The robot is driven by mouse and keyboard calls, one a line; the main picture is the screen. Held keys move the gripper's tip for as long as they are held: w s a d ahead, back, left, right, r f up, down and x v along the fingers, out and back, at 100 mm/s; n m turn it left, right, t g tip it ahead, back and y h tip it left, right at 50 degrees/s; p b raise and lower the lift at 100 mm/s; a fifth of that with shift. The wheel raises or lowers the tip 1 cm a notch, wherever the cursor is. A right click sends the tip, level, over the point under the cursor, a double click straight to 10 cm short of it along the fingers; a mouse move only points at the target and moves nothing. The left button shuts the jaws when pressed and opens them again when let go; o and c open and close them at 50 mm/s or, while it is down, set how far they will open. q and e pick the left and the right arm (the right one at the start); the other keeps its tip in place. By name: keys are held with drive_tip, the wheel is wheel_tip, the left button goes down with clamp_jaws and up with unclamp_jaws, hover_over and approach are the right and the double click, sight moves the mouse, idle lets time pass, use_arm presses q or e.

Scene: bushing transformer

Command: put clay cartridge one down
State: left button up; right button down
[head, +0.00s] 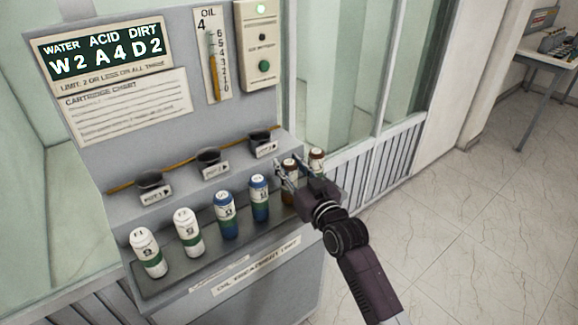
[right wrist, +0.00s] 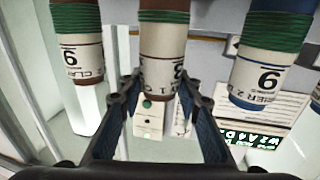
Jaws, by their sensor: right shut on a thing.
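Clay cartridge one (head: 289,165) has a brown top, a white label and a green band. It stands upright in the row on the shelf of the oil unit (head: 205,272), beside a blue cartridge. In the right wrist view clay cartridge one (right wrist: 163,58) hangs upside down in the picture, its brown end between my fingers. My left gripper is not in view.
Another brown-topped cartridge (head: 316,159) stands close to the right. Two blue cartridges (head: 259,197) and two white ones (head: 188,232) stand to the left. Three dark cups (head: 208,160) sit on the ledge behind. A display (head: 105,57) reads W2 A4 D2.

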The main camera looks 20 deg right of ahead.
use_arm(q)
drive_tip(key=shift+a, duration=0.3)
use_arm(e)
drive_tip(key=shift+f, duration=0.1)
drive_tip(key=shift+f, duration=0.2)
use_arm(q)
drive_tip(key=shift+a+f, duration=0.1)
use_arm(e)
drive_tip(key=c, duration=1.4)
unclamp_jaws()
drive_tip(key=shift+c, duration=0.2)
drive_tip(key=shift+r, duration=0.2)
drive_tip(key=shift+s+f, duration=0.1)
drive_tip(key=shift+s, duration=0.2)
use_arm(q)
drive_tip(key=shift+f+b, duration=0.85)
drive_tip(key=shift+b, duration=0.05)
use_arm(e)
drive_tip(key=s+d, duration=0.1)
drive_tip(key=s, duration=1)
drive_tip(key=shift+s+d, duration=0.15)
drive_tip(key=shift+d, duration=0.2)
